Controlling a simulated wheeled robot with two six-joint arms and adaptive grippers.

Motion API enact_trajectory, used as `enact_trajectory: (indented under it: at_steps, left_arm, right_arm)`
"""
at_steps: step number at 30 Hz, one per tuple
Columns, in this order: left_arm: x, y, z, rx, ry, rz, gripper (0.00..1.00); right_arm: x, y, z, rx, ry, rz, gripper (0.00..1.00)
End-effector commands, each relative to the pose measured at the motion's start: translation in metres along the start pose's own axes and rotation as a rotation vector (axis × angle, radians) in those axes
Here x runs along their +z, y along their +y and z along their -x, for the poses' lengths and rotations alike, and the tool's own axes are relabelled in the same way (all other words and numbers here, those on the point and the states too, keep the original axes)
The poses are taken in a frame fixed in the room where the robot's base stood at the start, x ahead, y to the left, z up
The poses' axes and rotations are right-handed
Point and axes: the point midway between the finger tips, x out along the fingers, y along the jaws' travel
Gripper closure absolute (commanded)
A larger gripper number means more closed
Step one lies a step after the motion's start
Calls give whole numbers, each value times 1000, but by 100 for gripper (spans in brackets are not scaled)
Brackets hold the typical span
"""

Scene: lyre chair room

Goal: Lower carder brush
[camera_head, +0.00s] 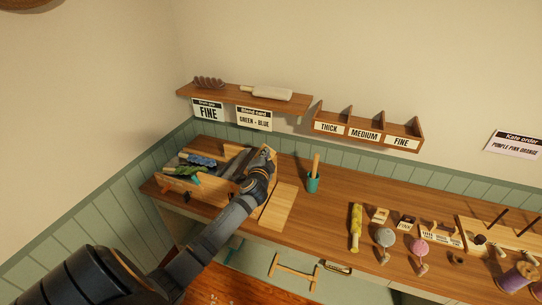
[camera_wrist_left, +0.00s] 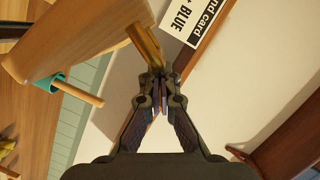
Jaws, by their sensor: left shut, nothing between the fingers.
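The wooden carder (camera_head: 180,188) stands at the left end of the workbench, with a dark drum area and blue and green fibre on it. My left gripper (camera_head: 267,155) is at its right side and hides part of it. In the left wrist view the gripper (camera_wrist_left: 158,76) has its fingers together with nothing held. A brass-coloured bar (camera_wrist_left: 145,44) sits just beyond the fingertips, beside a pale wooden piece (camera_wrist_left: 75,38); I cannot tell whether the fingers touch the bar. The brush itself is not clearly distinguishable. My right gripper is not in view.
A teal cup (camera_head: 313,184) with a wooden stick stands right of the carder on the workbench (camera_head: 335,205). A pale board (camera_head: 278,210) lies nearer the front. A wall shelf (camera_head: 240,97) hangs above. Spools and small tools occupy the right side.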

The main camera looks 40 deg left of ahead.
Motion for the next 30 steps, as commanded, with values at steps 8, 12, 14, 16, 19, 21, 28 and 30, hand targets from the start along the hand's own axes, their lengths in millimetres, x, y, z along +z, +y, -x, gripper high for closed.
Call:
enact_trajectory:
  at_steps: [8,12,14,16,19,21,28,30]
  left_arm:
    - [18,-10,-4,61,-2,227,100]
    - [24,-11,-6,86,-2,322,100]
    - [25,-11,-6,95,-1,357,100]
    - [27,-11,-7,101,-1,376,100]
    - [29,-11,-7,100,-1,374,100]
    - [30,-11,-8,100,-1,373,100]
    - [32,-10,-8,99,-1,372,100]
    - [32,-10,-8,99,-1,371,100]
  right_arm:
    - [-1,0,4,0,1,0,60]
    - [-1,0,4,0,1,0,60]
    - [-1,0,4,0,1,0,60]
    - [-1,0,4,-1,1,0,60]
    - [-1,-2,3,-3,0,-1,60]
    - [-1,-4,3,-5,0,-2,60]
    - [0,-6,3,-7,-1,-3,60]
    - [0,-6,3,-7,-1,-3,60]
